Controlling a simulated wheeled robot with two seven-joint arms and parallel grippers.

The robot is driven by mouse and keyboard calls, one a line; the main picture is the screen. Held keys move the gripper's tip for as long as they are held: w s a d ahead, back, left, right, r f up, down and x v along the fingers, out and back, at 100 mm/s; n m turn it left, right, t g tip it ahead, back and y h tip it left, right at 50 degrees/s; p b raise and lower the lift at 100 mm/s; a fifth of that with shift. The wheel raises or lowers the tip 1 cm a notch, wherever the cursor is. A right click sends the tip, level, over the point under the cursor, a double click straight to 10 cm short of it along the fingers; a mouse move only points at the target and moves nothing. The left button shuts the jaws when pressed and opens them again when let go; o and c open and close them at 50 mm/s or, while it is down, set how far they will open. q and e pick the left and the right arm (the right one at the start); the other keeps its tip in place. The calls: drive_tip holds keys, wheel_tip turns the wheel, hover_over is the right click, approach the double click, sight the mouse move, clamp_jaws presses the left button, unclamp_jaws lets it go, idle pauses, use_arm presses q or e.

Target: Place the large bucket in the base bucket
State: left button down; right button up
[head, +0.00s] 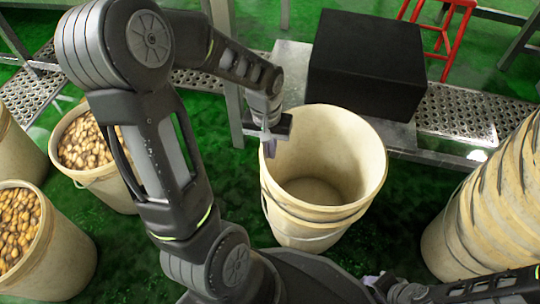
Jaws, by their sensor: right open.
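A large cream bucket (345,165) stands upright in the middle of the head view, open at the top and empty inside. Ridges run around its lower side; I cannot tell whether these belong to it or to a base bucket beneath. My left gripper (268,150) points down at the bucket's left rim, with its fingertips at the rim. Whether its jaws are clamped on the rim is not clear. My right gripper (376,281) is low at the bottom edge, in front of the bucket and apart from it, open and partly cut off.
A stack of nested cream buckets (490,205) stands at the right. Buckets filled with brownish pieces (88,145) stand at the left. A black box (367,62) sits on a metal platform behind. A red stool (445,35) is farther back. Green floor shows between.

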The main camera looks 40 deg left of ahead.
use_arm(q)
drive_tip(key=shift+w+f, duration=0.1)
drive_tip(key=shift+f, duration=0.95)
drive_tip(key=shift+f+b, duration=0.15)
drive_tip(key=shift+b, duration=0.25)
drive_tip(key=c, duration=1.7)
unclamp_jaws()
drive_tip(key=r+p, duration=0.2)
drive_tip(key=r, duration=0.2)
drive_tip(key=r+p, duration=0.2)
drive_tip(key=r, duration=0.2)
drive_tip(key=r+p, duration=0.2)
drive_tip(key=r, duration=0.2)
drive_tip(key=shift+s+a+r, duration=0.1)
drive_tip(key=shift+s+a, duration=0.1)
drive_tip(key=shift+a, duration=0.1)
drive_tip(key=shift+d, duration=0.1)
